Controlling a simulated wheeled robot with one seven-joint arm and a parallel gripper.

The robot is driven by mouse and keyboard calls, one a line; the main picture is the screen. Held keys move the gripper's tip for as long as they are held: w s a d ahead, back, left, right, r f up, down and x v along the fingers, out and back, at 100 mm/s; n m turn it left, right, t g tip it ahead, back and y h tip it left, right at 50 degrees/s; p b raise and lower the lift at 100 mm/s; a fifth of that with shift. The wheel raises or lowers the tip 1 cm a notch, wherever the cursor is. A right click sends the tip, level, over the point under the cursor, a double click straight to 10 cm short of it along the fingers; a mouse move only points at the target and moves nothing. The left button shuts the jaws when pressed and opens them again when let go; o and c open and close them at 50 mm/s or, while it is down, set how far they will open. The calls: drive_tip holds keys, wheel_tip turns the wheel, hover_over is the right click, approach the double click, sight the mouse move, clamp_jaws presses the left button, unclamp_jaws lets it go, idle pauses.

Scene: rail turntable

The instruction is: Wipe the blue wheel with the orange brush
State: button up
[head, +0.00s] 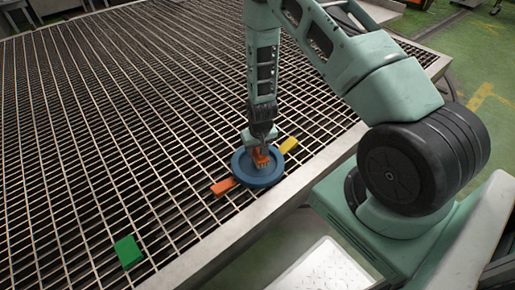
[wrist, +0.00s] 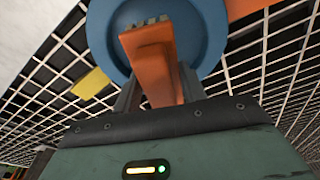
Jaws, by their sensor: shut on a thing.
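The blue wheel (head: 244,168) lies flat on the metal grating near its front edge. It also shows at the top of the wrist view (wrist: 207,38). My gripper (head: 261,150) is shut on the orange brush (head: 262,161) and holds it over the wheel's middle. In the wrist view the brush (wrist: 152,62) sits between the fingers, with its bristle tufts toward the wheel. I cannot tell whether the bristles touch the wheel.
The grating table (head: 120,110) has a metal rim. An orange block (head: 223,187) lies just left of the wheel and a yellow block (head: 289,145) just right of it. A green block (head: 128,252) lies farther off at the lower left. The grating between is clear.

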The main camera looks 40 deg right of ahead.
drive_tip(key=shift+f+b, duration=0.3)
drive_tip(key=shift+f, duration=0.3)
idle(0.9)
drive_tip(key=shift+s+d, duration=0.25)
drive_tip(key=shift+d, duration=0.35)
drive_tip(key=shift+s+d, duration=0.25)
drive_tip(key=shift+d, duration=0.3)
drive_tip(key=shift+w+a+f, duration=0.1)
drive_tip(key=shift+w+a, duration=0.2)
drive_tip(key=shift+a, duration=0.5)
drive_tip(key=shift+w+a, duration=0.35)
drive_tip(key=shift+a, duration=0.4)
drive_tip(key=shift+w+a+f, duration=0.1)
drive_tip(key=shift+w+a, duration=0.2)
drive_tip(key=shift+a, duration=0.5)
wheel_tip(320, 180, up, 8)
drive_tip(key=p, duration=0.7)
drive_tip(key=shift+w+r, duration=0.1)
drive_tip(key=shift+r, duration=0.05)
